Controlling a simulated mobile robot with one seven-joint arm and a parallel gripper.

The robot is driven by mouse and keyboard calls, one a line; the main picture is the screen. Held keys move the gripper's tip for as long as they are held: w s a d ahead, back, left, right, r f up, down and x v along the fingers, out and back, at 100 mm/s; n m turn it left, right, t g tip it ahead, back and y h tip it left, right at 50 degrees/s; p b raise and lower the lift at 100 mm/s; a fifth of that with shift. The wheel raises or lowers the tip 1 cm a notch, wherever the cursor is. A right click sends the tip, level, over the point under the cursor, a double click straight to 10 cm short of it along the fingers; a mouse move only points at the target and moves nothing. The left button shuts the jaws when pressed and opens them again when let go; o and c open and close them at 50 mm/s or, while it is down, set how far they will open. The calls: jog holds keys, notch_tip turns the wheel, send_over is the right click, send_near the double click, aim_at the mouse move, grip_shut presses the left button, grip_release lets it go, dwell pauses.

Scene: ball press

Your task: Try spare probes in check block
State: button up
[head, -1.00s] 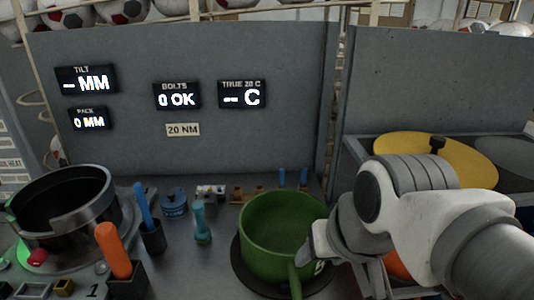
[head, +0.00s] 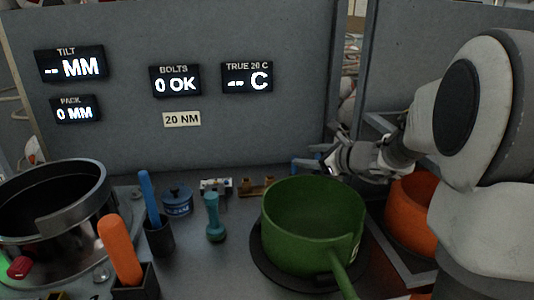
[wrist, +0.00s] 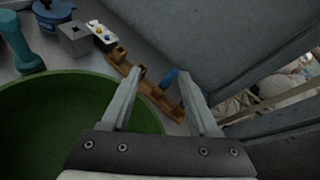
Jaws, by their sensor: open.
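A brown rack (head: 257,187) stands at the back of the bench; in the wrist view it (wrist: 121,60) runs diagonally in front of my gripper. A blue probe (wrist: 169,77) stands upright in the rack. My gripper (wrist: 161,78) is open, with the probe showing between its fingertips; I cannot tell if they touch it. In the head view my gripper (head: 325,162) is behind the green pot, partly covering the blue probes (head: 302,165). A small grey block with a dark hole (wrist: 75,39), possibly the check block, sits beyond the rack, beside a white piece with coloured dots (wrist: 102,35).
The green pot (head: 312,225) stands close in front of the rack. A grey panel (head: 180,140) rises behind. A teal tool (head: 214,218), a blue-handled tool (head: 149,198) in a cup and an orange handle (head: 119,250) stand left. An orange pot (head: 412,210) is at right.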

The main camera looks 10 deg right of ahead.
jog(key=w+d+f+m+t+h+b, duration=0.15)
jog(key=w+d+f+m+h, duration=0.3)
jog(key=d, duration=0.45)
jog(key=w+a+f+m+y, duration=0.1)
jog(key=w+a+f+m, duration=0.1)
jog(key=w, duration=0.9)
jog(key=shift+f+y, duration=0.35)
jog(key=shift+f, duration=0.55)
jog(key=shift+a+t, duration=0.1)
jog(key=shift+t, duration=0.15)
grip_shut()
